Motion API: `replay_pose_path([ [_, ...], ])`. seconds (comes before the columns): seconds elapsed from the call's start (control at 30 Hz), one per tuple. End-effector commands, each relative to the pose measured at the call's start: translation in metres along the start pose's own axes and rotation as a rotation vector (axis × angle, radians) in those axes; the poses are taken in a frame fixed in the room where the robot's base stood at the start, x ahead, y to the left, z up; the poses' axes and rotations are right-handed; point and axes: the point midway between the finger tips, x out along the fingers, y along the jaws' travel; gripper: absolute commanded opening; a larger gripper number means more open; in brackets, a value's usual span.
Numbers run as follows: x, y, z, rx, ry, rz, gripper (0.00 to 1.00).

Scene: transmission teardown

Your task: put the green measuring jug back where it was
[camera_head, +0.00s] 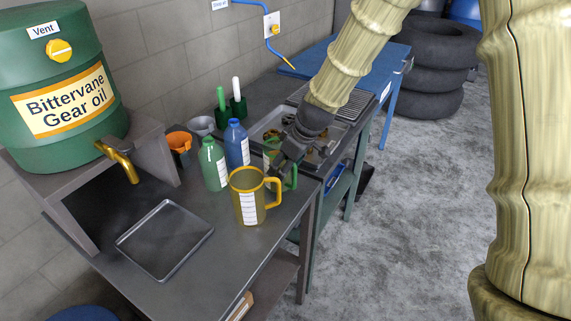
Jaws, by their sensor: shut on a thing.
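The green measuring jug (291,181) is mostly hidden behind the yellow measuring jug (246,200) and my gripper (279,169). Its green handle shows to the right of the gripper, and a bit of its green rim shows to the left. My gripper reaches down from the upper right and is shut on the green jug. I cannot tell whether the jug's base touches the bench. The yellow jug stands upright in front, its handle to the right.
A green bottle (213,168) and a blue bottle (236,146) stand close on the left. A metal tray with parts (268,124) lies behind. An empty shallow tray (165,240) lies front left, below the oil drum's (55,100) brass tap. The bench's right edge is close.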

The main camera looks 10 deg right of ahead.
Motion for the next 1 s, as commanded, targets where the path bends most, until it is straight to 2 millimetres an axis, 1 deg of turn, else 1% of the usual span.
replay_pose_path([
  [0.37,0.003,0.0003,0.0007,-0.001,0.001,0.001,0.21],
  [0.4,0.0026,0.0002,0.0009,-0.001,0.001,0.001,0.76],
  [0.47,0.0026,0.0002,0.0009,-0.001,0.001,0.001,0.87],
  [0.5,0.0025,0.0002,0.0009,-0.001,0.001,0.001,0.91],
  [0.83,0.0019,0.0001,0.0005,-0.001,0.001,0.001,0.91],
  [1.0,-0.0054,0.0002,-0.0006,-0.002,0.002,0.001,0.91],
])
